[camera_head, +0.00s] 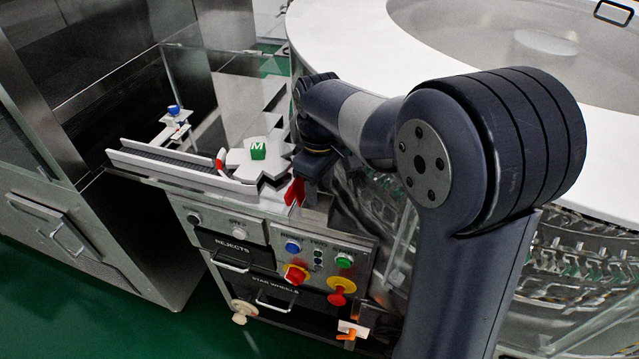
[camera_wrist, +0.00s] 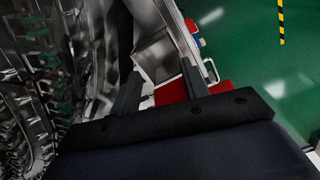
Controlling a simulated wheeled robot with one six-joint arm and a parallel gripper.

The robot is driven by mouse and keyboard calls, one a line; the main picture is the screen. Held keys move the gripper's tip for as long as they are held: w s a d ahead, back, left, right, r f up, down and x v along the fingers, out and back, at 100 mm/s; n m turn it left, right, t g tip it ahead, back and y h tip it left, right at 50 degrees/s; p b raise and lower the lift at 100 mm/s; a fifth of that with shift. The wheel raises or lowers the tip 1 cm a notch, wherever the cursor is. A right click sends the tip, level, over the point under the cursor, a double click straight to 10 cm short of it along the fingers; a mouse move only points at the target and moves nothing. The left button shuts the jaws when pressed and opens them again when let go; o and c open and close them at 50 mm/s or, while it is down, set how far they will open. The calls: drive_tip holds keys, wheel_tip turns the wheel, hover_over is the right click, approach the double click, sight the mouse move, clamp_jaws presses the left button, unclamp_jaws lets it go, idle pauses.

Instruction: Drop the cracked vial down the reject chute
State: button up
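My gripper (camera_wrist: 159,70) has its two dark fingers apart in the wrist view, and I see nothing held between them. In the head view my gripper (camera_head: 312,168) points down at the right end of the steel deck, and its fingers are mostly hidden. A red part (camera_head: 295,191) stands just below and left of it, and red also shows behind the fingers in the wrist view (camera_wrist: 172,92). I cannot tell whether this is the reject chute. A drawer marked REJECTS (camera_head: 231,248) is in the front panel below. I cannot make out the cracked vial.
A white star wheel (camera_head: 273,160) with a green block (camera_head: 258,148) and a railed conveyor (camera_head: 180,161) lie left of my gripper. Buttons and a red emergency knob (camera_head: 296,274) are on the panel below. The large white-rimmed washer (camera_head: 350,35) is behind and right.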

drive_tip(key=shift+o, duration=0.6)
drive_tip(key=shift+r, duration=0.1)
wheel_tip(320, 180, up, 7)
drive_tip(key=shift+r, duration=0.15)
idle(0.9)
wheel_tip(320, 180, down, 8)
wheel_tip(320, 180, up, 7)
drive_tip(key=p, duration=0.5)
drive_tip(key=shift+p, duration=0.3)
